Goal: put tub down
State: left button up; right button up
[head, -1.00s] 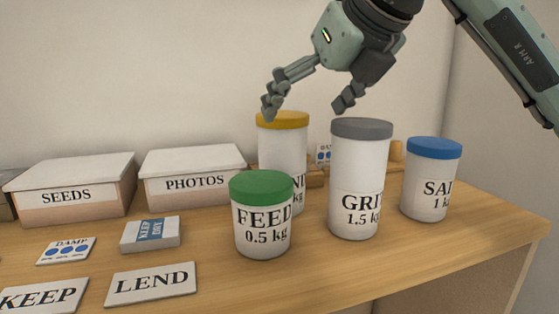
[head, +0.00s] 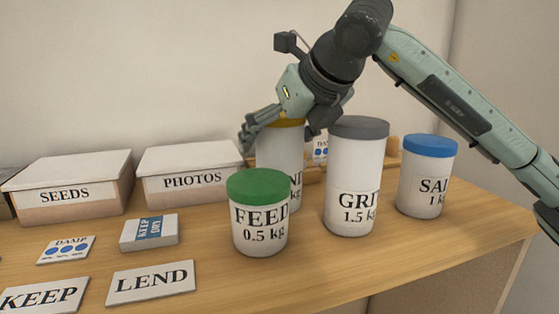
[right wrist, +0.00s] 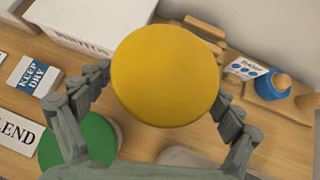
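Four tubs stand upright on the wooden table. The yellow-lidded tub (head: 279,165) is at the back, its label mostly hidden behind the green-lidded FEED tub (head: 259,215). The grey-lidded GRIT tub (head: 354,180) is to its right, and the blue-lidded tub (head: 428,178) is furthest right. My right gripper (head: 281,138) is lowered over the yellow-lidded tub from above, one finger on each side of it. In the right wrist view the fingers (right wrist: 165,90) are spread apart around the yellow lid (right wrist: 165,75); I see no clear grip. My left gripper is not in view.
A SEEDS box (head: 68,190) and a PHOTOS box (head: 188,175) stand at the back left. A KEEP DRY box (head: 149,233), a DAMP card (head: 66,250), and LEND (head: 151,283) and KEEP (head: 42,299) signs lie in front. The front right tabletop (head: 420,250) is clear.

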jog(key=c, duration=1.7)
jog(key=shift+w+r, duration=0.1)
jog(key=shift+r, duration=0.15)
jog(key=shift+c, duration=0.6)
jog(key=shift+r, duration=0.15)
